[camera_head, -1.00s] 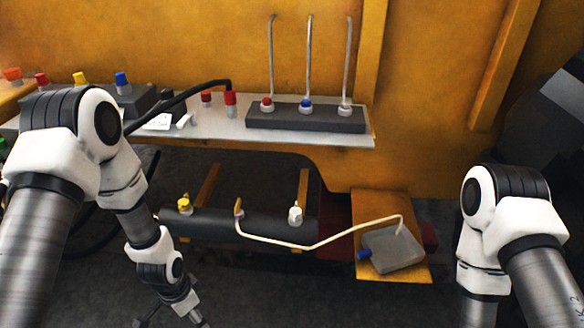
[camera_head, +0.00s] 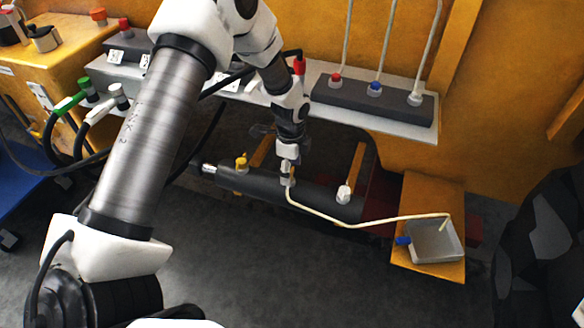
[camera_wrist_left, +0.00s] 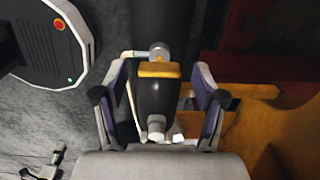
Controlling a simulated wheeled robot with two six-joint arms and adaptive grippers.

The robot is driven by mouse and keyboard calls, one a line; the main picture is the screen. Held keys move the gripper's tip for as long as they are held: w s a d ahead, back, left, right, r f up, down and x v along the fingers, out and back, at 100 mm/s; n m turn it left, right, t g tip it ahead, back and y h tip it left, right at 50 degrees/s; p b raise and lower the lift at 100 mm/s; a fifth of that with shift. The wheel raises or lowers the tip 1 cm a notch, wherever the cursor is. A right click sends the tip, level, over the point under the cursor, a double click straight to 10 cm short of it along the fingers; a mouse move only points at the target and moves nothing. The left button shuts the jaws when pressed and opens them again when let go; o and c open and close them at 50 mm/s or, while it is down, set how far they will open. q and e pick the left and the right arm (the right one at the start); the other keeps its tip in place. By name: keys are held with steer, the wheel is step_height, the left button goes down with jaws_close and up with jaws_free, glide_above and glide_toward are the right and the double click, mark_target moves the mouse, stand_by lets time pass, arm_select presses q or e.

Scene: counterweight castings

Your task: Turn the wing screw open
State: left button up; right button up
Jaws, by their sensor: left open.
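A dark cylinder (camera_head: 312,192) lies low below the grey shelf. In the left wrist view a yellow wing-shaped piece (camera_wrist_left: 160,70) sits on a silver collar (camera_wrist_left: 159,50), with a pale tube (camera_wrist_left: 129,85) beside it. I take this for the wing screw. My left gripper (camera_head: 288,172) is above the middle fitting of the cylinder and hides most of it in the head view. In the wrist view its two fingers (camera_wrist_left: 160,82) stand apart on either side of the yellow piece, with nothing clamped. My right gripper is out of view.
A yellow fitting (camera_head: 241,162) and a white fitting (camera_head: 343,194) stand on the cylinder either side of the gripper. The grey shelf (camera_head: 392,122) overhangs behind.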

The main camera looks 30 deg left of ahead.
arm_select(q)
steer(key=c, duration=1.1)
steer(key=shift+c, duration=0.2)
